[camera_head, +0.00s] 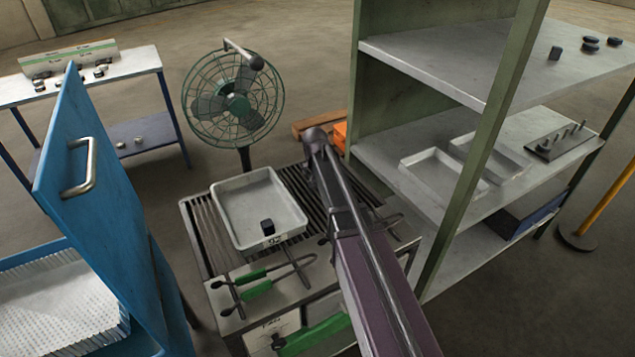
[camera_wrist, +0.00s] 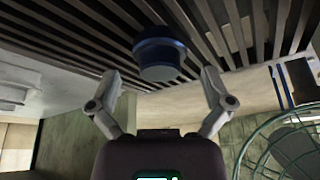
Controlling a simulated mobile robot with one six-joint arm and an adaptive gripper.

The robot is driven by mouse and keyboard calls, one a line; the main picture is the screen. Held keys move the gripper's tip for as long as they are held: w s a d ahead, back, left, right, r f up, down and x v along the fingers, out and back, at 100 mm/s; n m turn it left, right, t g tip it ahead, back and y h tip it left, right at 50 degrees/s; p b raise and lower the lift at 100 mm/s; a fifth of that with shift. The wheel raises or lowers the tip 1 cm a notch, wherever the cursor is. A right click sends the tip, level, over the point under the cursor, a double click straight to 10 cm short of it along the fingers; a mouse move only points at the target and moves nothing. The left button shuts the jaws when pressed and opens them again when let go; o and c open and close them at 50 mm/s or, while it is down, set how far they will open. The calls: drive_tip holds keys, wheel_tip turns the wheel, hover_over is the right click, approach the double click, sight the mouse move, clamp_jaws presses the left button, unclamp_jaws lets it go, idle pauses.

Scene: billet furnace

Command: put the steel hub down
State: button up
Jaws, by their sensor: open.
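The steel hub (camera_wrist: 160,52) shows in the wrist view as a dark, bluish round piece with a paler face, against the slatted grate (camera_wrist: 110,25). My gripper (camera_wrist: 160,75) is open, with one finger on each side of the hub's near end and a visible gap on both sides. I cannot tell exactly how the hub's hidden side meets the slats. In the head view the slatted table (camera_head: 199,235) stands under my arm, which hides the hub and the gripper.
A grey tray (camera_head: 228,212) holding a small dark block (camera_head: 267,226) sits on the slatted table, with green-handled tongs (camera_head: 257,290) in front. A fan (camera_head: 235,100) stands behind. A green-posted shelf (camera_head: 420,180) rises close on the right, and a blue door (camera_head: 105,210) on the left.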

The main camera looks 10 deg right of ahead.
drive_tip(key=shift+b+x, duration=0.5)
drive_tip(key=shift+x, duration=0.3)
drive_tip(key=c, duration=1.2)
drive_tip(key=shift+r, duration=0.25)
drive_tip(key=shift+c, duration=0.2)
wheel_tip(320, 180, up, 4)
drive_tip(key=p, duration=0.4)
drive_tip(key=shift+f, duration=0.2)
drive_tip(key=s, duration=1)
drive_tip(key=s+r+p, duration=0.1)
drive_tip(key=s, duration=0.5)
drive_tip(key=shift+a, duration=0.2)
